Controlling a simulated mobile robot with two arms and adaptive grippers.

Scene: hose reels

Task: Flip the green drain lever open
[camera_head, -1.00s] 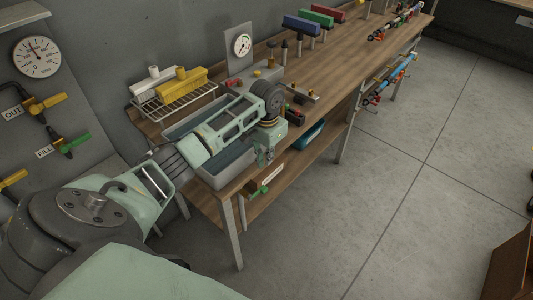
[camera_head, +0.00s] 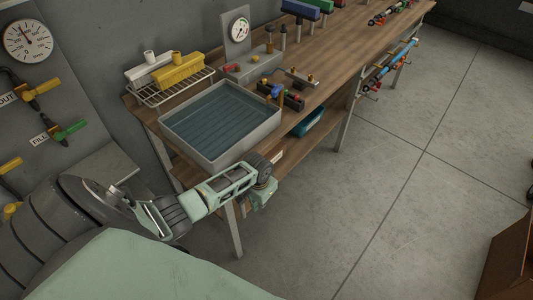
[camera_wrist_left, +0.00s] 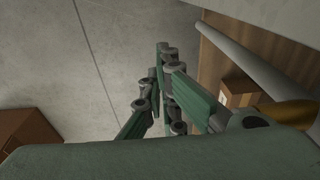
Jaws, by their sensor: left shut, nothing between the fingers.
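The grey-blue sink tray (camera_head: 262,128) sits at the near end of the wooden bench. Below its front edge, part of a pale label plate (camera_head: 278,157) shows beside my left arm. The green drain lever is hidden behind my left gripper and wrist in the head view. I cannot make it out in the left wrist view, where a brass-coloured part (camera_wrist_left: 289,112) shows at the right edge. My left gripper (camera_head: 261,199) is shut and empty, in front of the bench's near edge. Its closed fingers (camera_wrist_left: 164,50) point over the floor in the wrist view.
A wall panel holds a gauge (camera_head: 27,41), yellow levers and a green lever (camera_head: 70,130) by a FILL label. A teal bin (camera_head: 309,122) sits on the lower shelf.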

